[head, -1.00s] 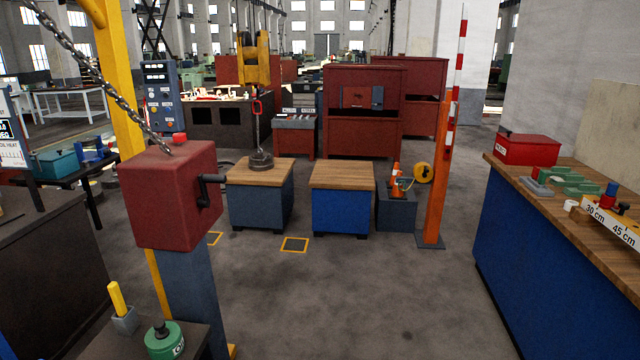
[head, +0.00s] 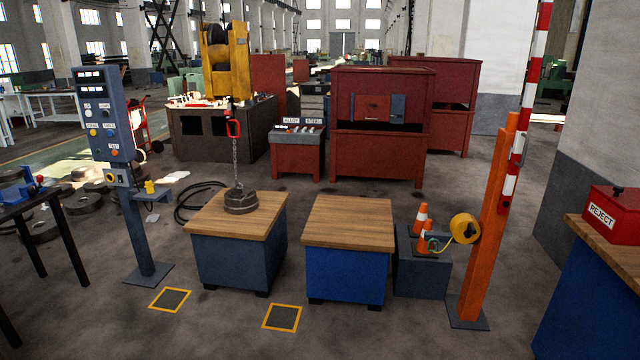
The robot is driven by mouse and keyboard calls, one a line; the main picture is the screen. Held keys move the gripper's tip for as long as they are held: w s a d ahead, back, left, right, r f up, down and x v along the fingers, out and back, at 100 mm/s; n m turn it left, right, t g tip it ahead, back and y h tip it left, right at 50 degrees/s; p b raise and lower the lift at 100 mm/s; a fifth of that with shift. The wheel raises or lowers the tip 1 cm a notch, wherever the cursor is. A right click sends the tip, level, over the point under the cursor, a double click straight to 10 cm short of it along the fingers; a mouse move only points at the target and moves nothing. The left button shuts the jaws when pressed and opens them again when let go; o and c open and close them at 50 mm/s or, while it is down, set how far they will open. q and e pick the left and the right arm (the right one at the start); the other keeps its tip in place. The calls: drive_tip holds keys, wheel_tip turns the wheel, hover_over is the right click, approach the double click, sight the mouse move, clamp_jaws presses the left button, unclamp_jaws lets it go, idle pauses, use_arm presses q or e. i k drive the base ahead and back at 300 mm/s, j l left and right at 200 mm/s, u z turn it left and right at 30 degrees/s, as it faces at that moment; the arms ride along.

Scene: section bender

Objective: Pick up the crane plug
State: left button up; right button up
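No part of either gripper shows in the head view. A small yellow piece (head: 150,187) sits on a little shelf at the right side of the grey control pedestal (head: 105,115). It may be the crane plug, but it is too small to tell. A socket-like fitting (head: 111,178) with a yellow part is on the pedestal below its buttons. A red hook (head: 233,127) with a chain hangs over a round dark metal weight (head: 240,202), which rests on the wooden top of the left grey cabinet (head: 205,215).
A blue wood-topped cabinet (head: 346,275) stands right of the grey one. Orange cones (head: 422,217), a yellow reel (head: 465,229) and an orange post (head: 490,230) are further right. Black cable (head: 187,205) lies on the floor. Two yellow-framed floor squares (head: 170,299) mark clear floor in front.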

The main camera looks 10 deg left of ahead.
sight(149, 183)
drive_tip(key=i+u, duration=0.3)
drive_tip(key=i, duration=0.2)
drive_tip(key=i+u, duration=0.25)
drive_tip(key=i, duration=0.2)
drive_tip(key=i+l+u, duration=0.3)
drive_tip(key=i, duration=0.15)
drive_tip(key=i+j+u, duration=0.3)
drive_tip(key=i, duration=0.25)
drive_tip(key=i+j+u, duration=0.1)
drive_tip(key=i+u, duration=0.2)
drive_tip(key=i, duration=0.25)
drive_tip(key=i+j, duration=0.1)
drive_tip(key=i, duration=0.35)
drive_tip(key=i+j+z, duration=0.1)
drive_tip(key=i, duration=0.3)
drive_tip(key=i+j, duration=0.2)
drive_tip(key=i, duration=0.25)
